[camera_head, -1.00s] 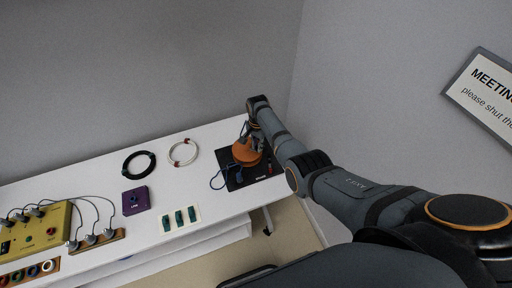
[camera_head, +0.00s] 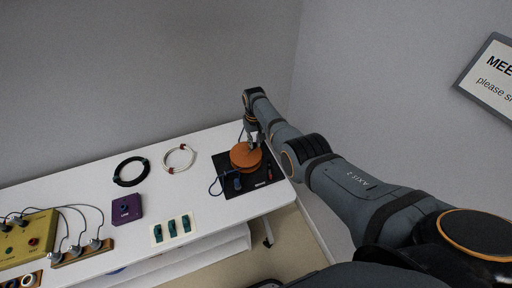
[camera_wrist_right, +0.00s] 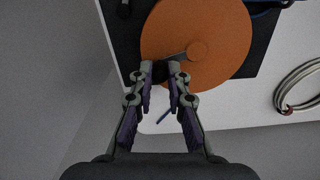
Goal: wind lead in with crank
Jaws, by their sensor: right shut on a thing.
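An orange reel (camera_head: 243,158) stands on a black mat (camera_head: 262,180) at the table's right end. In the right wrist view the reel's disc (camera_wrist_right: 225,65) fills the upper middle, with a grey crank arm (camera_wrist_right: 177,55) running from its hub. My right gripper (camera_wrist_right: 165,76) is shut on the crank's dark knob, mostly hidden between the fingertips. In the head view my right gripper (camera_head: 253,142) is at the reel's far right edge. A blue lead (camera_head: 214,187) loops out on the mat left of the reel, with a blue piece (camera_head: 237,183) in front. My left gripper is not in view.
Left of the mat lie a white cable coil (camera_head: 179,158) and a black coil (camera_head: 131,171). A purple box (camera_head: 127,209), a card with green pieces (camera_head: 172,229) and a yellow box with cables (camera_head: 28,240) stand farther left. A wall rises behind.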

